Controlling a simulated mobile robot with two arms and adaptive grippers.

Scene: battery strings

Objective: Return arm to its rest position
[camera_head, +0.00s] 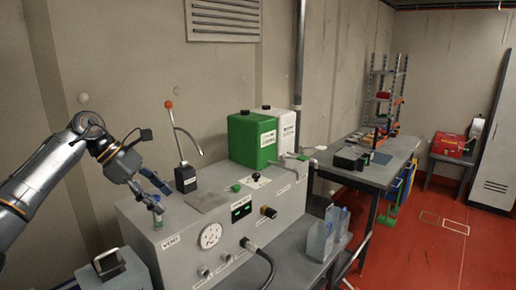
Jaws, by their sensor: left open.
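My left arm comes in from the left. Its gripper (157,194) is open and empty, with its fingers pointing down and right. It is over the left end of the grey machine (176,243), near the VENT label, and I cannot tell if a fingertip touches the machine. A black block with a red-knobbed lever (184,176) stands just right of the gripper. My right gripper is not in view.
A green canister (247,140) and a white canister (283,125) stand at the machine's back. A clear container (323,240) stands on the lower shelf. A grey workbench (391,163) stands further right. The red floor (410,262) is mostly clear.

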